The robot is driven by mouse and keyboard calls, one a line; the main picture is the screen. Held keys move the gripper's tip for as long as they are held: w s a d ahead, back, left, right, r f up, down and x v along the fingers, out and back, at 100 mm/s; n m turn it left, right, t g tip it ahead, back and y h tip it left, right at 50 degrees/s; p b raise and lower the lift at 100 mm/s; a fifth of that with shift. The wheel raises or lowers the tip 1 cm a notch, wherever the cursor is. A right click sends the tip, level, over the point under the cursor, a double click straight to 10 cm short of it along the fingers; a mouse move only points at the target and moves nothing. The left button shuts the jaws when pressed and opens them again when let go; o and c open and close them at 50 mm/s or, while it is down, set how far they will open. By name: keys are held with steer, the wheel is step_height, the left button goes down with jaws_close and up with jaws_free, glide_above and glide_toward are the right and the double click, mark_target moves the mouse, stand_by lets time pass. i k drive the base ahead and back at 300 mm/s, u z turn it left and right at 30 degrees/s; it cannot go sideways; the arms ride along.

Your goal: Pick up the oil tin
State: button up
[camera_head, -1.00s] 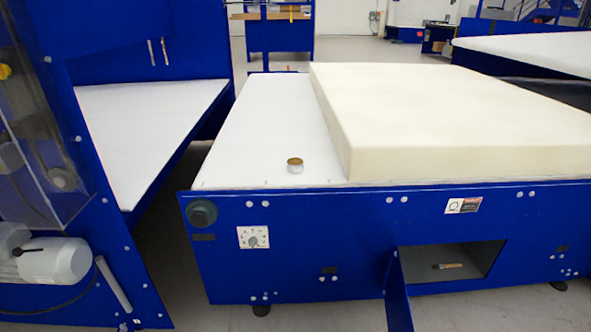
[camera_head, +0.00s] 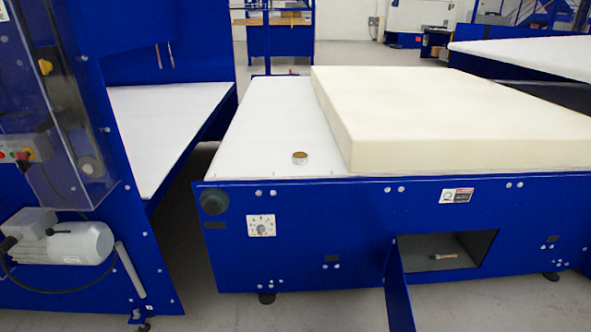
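A small round tin (camera_head: 300,157) with a brownish-gold top and pale side stands upright on the white top of the blue machine table, near its front edge. I take it to be the oil tin. It is left of the big cream foam block (camera_head: 450,120), with a gap between them. Nothing is touching the tin except the table. My gripper is not in view.
The blue machine table (camera_head: 300,210) has an open compartment with its door swung out, holding a small wooden-handled item (camera_head: 444,256). A blue machine with a grey motor (camera_head: 65,240) stands at left, with a narrow floor gap between.

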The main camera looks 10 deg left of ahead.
mark_target(298, 158)
steer(key=k, duration=0.95)
steer(key=u, duration=0.45)
steer(key=i, duration=0.6)
steer(key=u, duration=0.6)
steer(key=i, duration=1.15)
steer(key=z, duration=0.8)
steer(key=i, duration=0.95)
steer(key=z, duration=0.15)
